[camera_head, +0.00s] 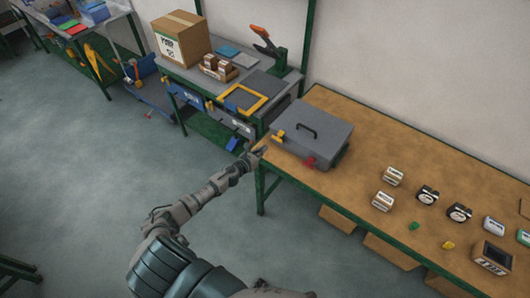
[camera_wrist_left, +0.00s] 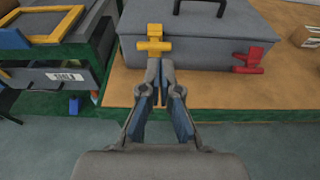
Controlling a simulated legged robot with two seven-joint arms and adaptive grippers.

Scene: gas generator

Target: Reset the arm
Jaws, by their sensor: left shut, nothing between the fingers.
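My left arm reaches in from the bottom left of the head view, and its gripper (camera_head: 258,152) is at the left front corner of the wooden table, just in front of a grey case. In the left wrist view the fingers of this gripper (camera_wrist_left: 160,65) are together, with nothing between them. They point at the yellow latch (camera_wrist_left: 153,42) on the case front; I cannot tell whether they touch it. My right gripper is not in view.
The closed grey case (camera_head: 314,134) has a black handle and a red latch (camera_head: 312,162). Several small parts and devices lie on the wooden table (camera_head: 400,135) to the right. A workbench with a cardboard box (camera_head: 181,38) stands at the back.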

